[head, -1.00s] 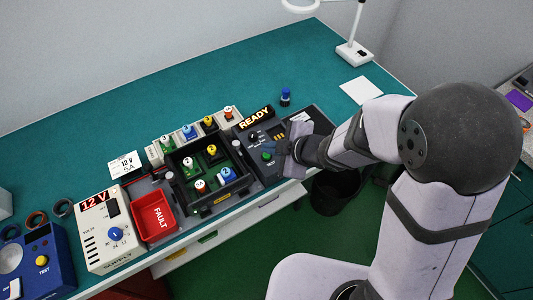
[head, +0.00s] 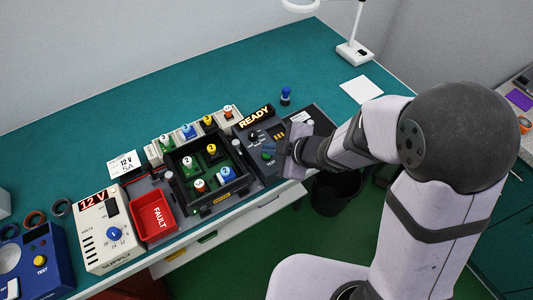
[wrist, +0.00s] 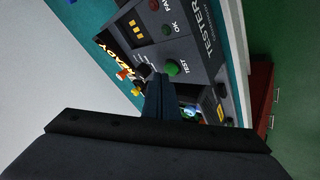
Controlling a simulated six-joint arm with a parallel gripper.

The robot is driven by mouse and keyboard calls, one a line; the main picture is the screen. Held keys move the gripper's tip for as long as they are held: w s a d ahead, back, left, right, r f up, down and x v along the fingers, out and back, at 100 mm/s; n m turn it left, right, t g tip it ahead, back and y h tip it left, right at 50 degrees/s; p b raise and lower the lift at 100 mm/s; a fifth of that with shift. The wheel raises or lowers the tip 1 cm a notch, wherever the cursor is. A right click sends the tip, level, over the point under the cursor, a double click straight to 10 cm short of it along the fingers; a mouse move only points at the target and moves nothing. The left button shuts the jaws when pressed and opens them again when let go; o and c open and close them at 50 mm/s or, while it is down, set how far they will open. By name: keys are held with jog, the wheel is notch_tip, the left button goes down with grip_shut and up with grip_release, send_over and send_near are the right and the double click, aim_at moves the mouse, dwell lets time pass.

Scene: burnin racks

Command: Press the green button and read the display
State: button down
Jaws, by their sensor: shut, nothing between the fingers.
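The tester (head: 262,138) is a dark grey panel on the right of the bench, with a lit display (head: 254,117) reading READY. Its green button (head: 268,157), marked TEST, also shows in the wrist view (wrist: 172,68). The display shows there at a slant (wrist: 117,60). My gripper (head: 277,149) is shut and empty, low over the tester panel beside the green button. In the wrist view the joined fingertips (wrist: 155,84) appear just beside the button's edge. I cannot tell how high they are above the panel. The button's top is uncovered.
Left of the tester stands a black tray (head: 222,193) with several coloured, numbered pieces, then a red FAULT bin (head: 153,216) and a 12 V supply (head: 104,228). A blue-capped item (head: 285,97) stands behind the tester. The bench's back right is mostly clear.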

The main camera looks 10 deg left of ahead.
aim_at(270, 159)
jog(key=shift+f+b, duration=0.35)
jog(key=shift+f, duration=0.1)
dwell(0.7)
jog(key=shift+r, duration=0.15)
jog(key=shift+r+p, duration=0.75)
jog(key=shift+p, duration=0.15)
jog(key=shift+r, duration=0.1)
notch_tip(270, 159, up, 5)
jog(key=p, duration=0.5)
dwell(0.9)
